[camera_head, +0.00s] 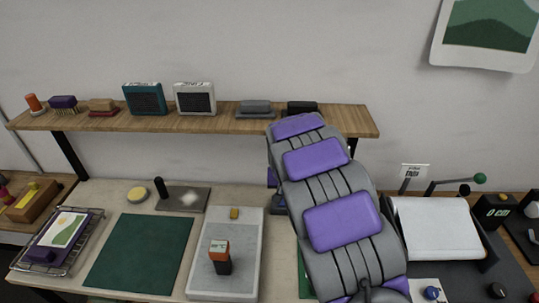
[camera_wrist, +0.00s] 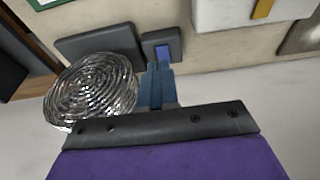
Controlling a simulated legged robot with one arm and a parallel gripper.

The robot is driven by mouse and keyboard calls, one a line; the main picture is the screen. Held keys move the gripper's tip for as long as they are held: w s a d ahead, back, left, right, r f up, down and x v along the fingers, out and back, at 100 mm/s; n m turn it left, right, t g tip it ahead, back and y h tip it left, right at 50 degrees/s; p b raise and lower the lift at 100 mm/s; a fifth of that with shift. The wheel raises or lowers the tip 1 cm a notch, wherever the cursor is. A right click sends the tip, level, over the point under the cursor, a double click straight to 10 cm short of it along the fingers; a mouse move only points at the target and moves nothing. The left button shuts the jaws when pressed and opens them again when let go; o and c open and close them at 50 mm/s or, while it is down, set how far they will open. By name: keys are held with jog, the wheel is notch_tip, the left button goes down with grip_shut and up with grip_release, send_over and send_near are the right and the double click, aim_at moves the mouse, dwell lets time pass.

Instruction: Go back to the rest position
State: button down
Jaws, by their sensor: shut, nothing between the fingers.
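My arm (camera_head: 340,215) rises through the middle of the head view, grey with purple pads, and hides part of the table and shelf behind it. My gripper is not clearly visible in the head view. In the wrist view my gripper (camera_wrist: 161,82) shows as narrow blue fingers, shut and empty, beyond a dark bar and purple housing. A round, ridged, shiny disc (camera_wrist: 90,92) shows just left of the fingers; I cannot tell whether it touches them. A dark block (camera_wrist: 102,46) lies beyond it.
The wooden shelf (camera_head: 200,123) holds several small items behind the table. A green mat (camera_head: 140,252), a grey tray (camera_head: 207,285) and a wire rack (camera_head: 88,262) lie left of my arm. A press with a white sheet (camera_head: 435,228) and a green-knobbed lever (camera_head: 479,178) stand right.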

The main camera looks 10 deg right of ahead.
jog(key=s+d+r+g+b, duration=0.1)
jog(key=s+r, duration=0.4)
jog(key=s, duration=0.6)
jog(key=s+r+g, duration=0.1)
jog(key=s+r, duration=0.4)
jog(key=s, duration=0.6)
jog(key=s+a+n+g+b, duration=0.1)
jog(key=s+n+g, duration=0.1)
jog(key=s, duration=2)
jog(key=shift+s+a+r+g+y, duration=0.15)
jog(key=shift+s+r+g+y, duration=0.15)
jog(key=shift+s, duration=0.05)
